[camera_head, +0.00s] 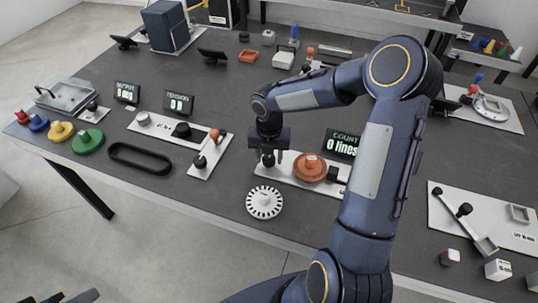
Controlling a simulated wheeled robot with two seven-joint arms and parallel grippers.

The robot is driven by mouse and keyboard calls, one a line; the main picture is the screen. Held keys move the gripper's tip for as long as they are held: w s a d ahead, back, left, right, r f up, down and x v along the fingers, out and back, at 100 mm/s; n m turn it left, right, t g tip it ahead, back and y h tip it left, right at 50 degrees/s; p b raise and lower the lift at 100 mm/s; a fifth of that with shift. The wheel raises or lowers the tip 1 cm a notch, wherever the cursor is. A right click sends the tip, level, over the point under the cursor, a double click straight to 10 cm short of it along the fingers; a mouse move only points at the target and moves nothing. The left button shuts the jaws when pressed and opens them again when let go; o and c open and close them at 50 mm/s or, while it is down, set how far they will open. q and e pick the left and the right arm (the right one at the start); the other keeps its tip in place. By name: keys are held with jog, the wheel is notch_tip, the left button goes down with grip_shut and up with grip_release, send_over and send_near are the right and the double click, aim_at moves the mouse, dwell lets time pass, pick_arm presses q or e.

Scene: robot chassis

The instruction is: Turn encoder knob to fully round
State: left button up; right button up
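The encoder unit is a white plate (323,187) with an orange-brown disc (310,167) and a small dark round knob (268,160) at its left end. A display (342,145) behind it reads "COUNT 0 lines". My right gripper (268,157) points down over the left end of the plate, with its fingers apart on either side of the dark knob. I see no clear contact. My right arm hides the right end of the plate. A white slotted disc (264,202) lies on the table in front. Dark shapes at the bottom left edge may be my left gripper, mostly cut off.
At right are a plate with a dark lever (464,210) and small blocks (497,269). The front table edge is near the slotted disc.

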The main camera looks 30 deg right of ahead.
jog(key=c, duration=0.7)
jog(key=shift+m, duration=0.3)
